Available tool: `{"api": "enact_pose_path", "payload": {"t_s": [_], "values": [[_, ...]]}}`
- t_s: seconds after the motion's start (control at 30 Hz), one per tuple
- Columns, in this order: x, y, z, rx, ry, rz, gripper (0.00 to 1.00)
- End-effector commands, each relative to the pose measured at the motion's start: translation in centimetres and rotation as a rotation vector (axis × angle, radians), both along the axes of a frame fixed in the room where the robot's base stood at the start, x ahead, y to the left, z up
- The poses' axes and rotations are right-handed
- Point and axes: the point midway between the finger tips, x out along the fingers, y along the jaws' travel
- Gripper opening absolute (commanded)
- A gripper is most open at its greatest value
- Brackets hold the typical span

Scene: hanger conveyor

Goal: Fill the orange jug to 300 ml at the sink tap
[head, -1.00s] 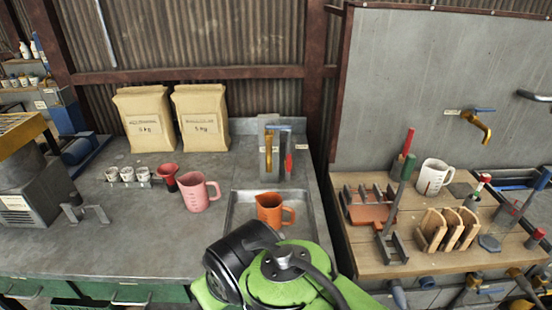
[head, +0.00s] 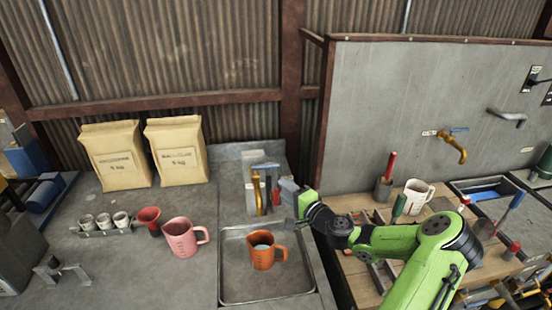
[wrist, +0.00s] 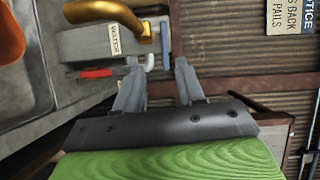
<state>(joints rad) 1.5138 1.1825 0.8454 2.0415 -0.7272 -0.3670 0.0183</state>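The orange jug (head: 263,256) stands upright in the sink basin (head: 225,285), below the brass tap (head: 257,193). A pale surface shows inside it; I cannot read its level. Part of an orange thing, likely the jug, shows at the wrist view's left edge (wrist: 10,35). The tap's brass spout (wrist: 105,12), a "WATER" label and a blue lever (wrist: 164,45) show in the wrist view; the lever also shows in the head view (head: 264,166). My gripper (wrist: 158,72) is open and empty beside the tap, its fingertips just short of the blue lever.
A pink jug (head: 182,240), a red cup (head: 149,217) and small cups in a rack (head: 105,229) stand on the left counter. Paper sacks (head: 114,157) stand behind. The wooden bench at right holds a white jug (head: 414,198). A red lever (wrist: 96,73) sits beside the tap.

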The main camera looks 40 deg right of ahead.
Motion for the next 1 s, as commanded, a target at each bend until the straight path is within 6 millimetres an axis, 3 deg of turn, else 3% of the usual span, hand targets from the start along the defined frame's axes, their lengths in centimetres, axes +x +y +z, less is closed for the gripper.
{"api": "enact_pose_path", "payload": {"t_s": [0.1,0.23,0.7,0.83,1.0], "values": [[-0.8,-2.7,-0.1,0.061,-0.050,-0.086,0.38],[0.2,-3.0,0.1,0.067,-0.057,-0.095,0.38],[11.6,-3.5,0.1,0.065,-0.054,-0.091,0.38],[13.7,-3.6,0.0,0.064,-0.054,-0.091,0.38],[14.8,-3.7,-0.1,0.065,-0.051,-0.091,0.38]]}}
